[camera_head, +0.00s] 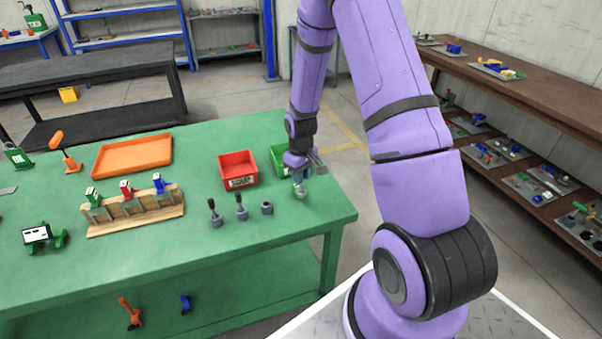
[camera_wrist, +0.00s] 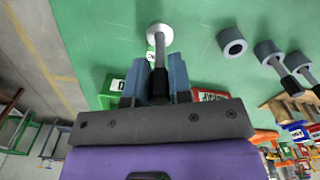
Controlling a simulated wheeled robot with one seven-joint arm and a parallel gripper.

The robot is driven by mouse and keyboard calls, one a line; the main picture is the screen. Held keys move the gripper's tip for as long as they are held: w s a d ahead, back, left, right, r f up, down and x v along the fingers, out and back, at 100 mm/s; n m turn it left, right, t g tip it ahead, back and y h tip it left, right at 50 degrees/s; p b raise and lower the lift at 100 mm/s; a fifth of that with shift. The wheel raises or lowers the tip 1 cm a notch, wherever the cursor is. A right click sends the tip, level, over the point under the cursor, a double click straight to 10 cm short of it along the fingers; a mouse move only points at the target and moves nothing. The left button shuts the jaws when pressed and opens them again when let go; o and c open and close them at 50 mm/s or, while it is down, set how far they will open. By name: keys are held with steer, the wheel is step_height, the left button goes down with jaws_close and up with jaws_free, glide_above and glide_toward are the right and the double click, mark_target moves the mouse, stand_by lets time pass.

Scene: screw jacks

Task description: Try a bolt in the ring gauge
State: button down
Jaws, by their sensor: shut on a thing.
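My gripper (camera_head: 300,174) is at the right end of the green table, pointing down. In the wrist view its two fingers (camera_wrist: 154,78) are shut on a bolt (camera_wrist: 159,34), gripping its dark end. The bolt's pale round head points at the table; it also shows in the head view (camera_head: 300,190). I cannot tell whether the head touches the table. The grey ring gauge (camera_head: 267,207) lies to the left, hole up, empty and apart from the bolt; it also shows in the wrist view (camera_wrist: 232,41). Two dark-handled grey pieces (camera_head: 241,208) (camera_head: 215,214) stand further left.
A red scrap bin (camera_head: 238,171) stands behind the ring gauge. A green bin (camera_head: 280,152) is partly hidden behind my gripper. A wooden rack (camera_head: 135,212) with small coloured clamps and an orange tray (camera_head: 132,155) are further left. The table's front right is clear.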

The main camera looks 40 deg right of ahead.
steer(key=shift+f, duration=1.1)
steer(key=shift+r, duration=0.1)
stand_by(0.5)
steer(key=shift+r, duration=3.15)
